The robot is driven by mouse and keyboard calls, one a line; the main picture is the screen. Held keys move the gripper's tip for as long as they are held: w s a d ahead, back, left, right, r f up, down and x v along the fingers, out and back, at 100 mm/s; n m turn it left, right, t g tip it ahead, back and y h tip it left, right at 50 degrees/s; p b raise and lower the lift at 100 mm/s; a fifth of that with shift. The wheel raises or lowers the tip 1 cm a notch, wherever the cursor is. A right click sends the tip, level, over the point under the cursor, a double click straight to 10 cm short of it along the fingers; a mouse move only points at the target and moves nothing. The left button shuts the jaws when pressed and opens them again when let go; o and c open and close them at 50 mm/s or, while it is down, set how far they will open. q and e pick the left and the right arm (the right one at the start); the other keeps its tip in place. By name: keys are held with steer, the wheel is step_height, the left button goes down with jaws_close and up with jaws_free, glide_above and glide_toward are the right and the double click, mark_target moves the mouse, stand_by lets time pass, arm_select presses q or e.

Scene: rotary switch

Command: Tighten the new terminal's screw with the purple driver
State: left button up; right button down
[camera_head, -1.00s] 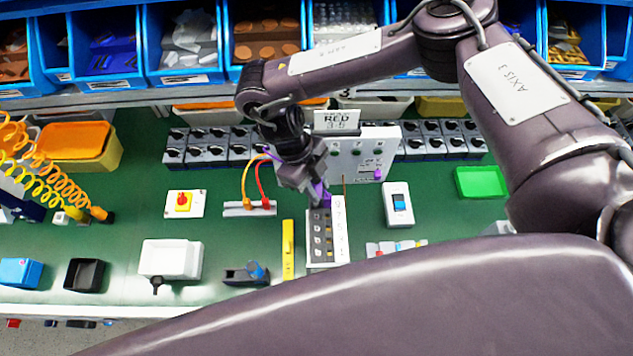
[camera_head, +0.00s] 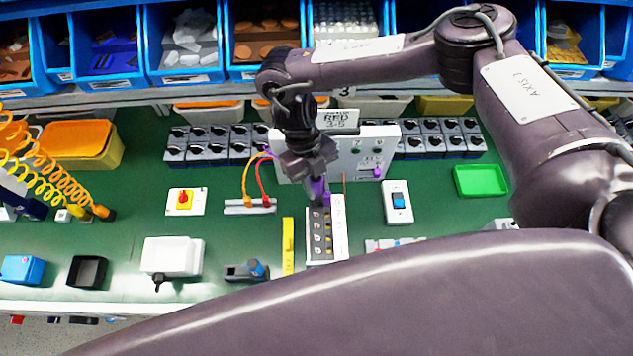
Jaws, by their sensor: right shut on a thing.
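My right gripper (camera_head: 316,178) reaches down from above over the bench and is shut on the purple driver (camera_head: 317,189). Only a short purple part of the driver shows below the fingers. It stands roughly upright over the far end of the terminal block (camera_head: 322,244), a white-and-grey strip with a row of dark terminals. The driver's tip and the screw under it are too small and covered to tell whether they touch. My left gripper is not in view.
A white panel (camera_head: 367,150) with a "RED 3-5" sign (camera_head: 338,118) stands just behind the block. A yellow strip (camera_head: 288,245) lies to its left, and a blue-buttoned switch box (camera_head: 397,202) to its right. Rows of black rotary switches (camera_head: 208,145) stand further back.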

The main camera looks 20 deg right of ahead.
stand_by(0.3)
steer(key=shift+s+r+m+y+p, duration=0.15)
steer(key=shift+m+y+p, duration=0.25)
steer(key=shift+m+p, duration=0.55)
steer(key=shift+m+y, duration=0.4)
steer(key=shift+m, duration=0.75)
steer(key=shift+f+m+y+b, duration=0.25)
steer(key=shift+m+y+b, duration=0.05)
steer(key=shift+m, duration=0.5)
steer(key=shift+m+y, duration=0.4)
steer(key=shift+m, duration=0.8)
